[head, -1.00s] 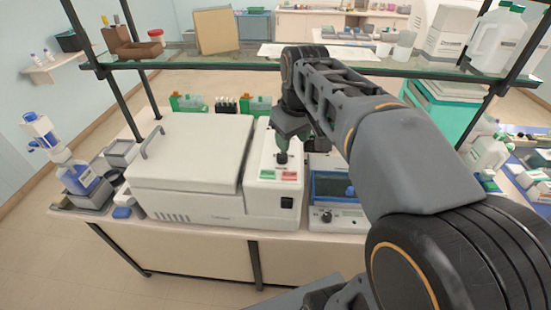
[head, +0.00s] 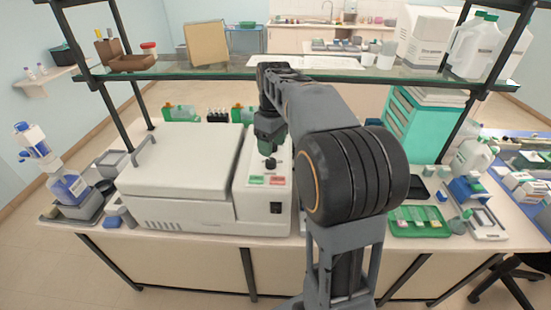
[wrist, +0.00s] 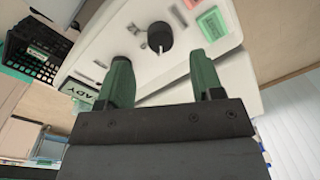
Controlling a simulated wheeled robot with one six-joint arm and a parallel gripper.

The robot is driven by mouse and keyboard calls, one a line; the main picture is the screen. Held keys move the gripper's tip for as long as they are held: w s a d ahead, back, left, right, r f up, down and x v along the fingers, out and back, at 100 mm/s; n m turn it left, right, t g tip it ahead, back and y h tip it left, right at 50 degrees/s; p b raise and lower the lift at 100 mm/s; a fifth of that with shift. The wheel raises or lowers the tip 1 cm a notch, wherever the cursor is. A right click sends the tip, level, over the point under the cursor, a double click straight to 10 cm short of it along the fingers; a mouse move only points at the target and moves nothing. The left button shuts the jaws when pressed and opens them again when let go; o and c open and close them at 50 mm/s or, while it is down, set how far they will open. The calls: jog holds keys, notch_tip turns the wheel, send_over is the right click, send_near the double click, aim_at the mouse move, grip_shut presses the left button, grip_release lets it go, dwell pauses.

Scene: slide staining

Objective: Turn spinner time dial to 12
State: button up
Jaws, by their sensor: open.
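The spinner (head: 180,170) is a white lidded machine on the bench, with a sloping control panel at its right. Its time dial (wrist: 160,37) is a round black knob with a white pointer mark, aimed toward my gripper in the wrist view; the dial (head: 271,164) also shows in the head view. I cannot read the scale. My gripper (wrist: 160,57) is open, its two green fingers apart and empty. The dial lies just beyond the gap between the fingertips, with no visible contact. In the head view my gripper (head: 269,148) hangs directly over the dial.
Green (head: 256,180) and red (head: 277,181) buttons sit in front of the dial, above a black switch (head: 276,208). A glass shelf (head: 200,72) spans above the bench. A green tray (head: 420,222) lies at right. A black rack (wrist: 35,50) stands beyond the panel.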

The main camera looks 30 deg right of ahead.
aim_at(272, 161)
jog(key=shift+a+f, duration=0.15)
jog(key=shift+f, duration=2.75)
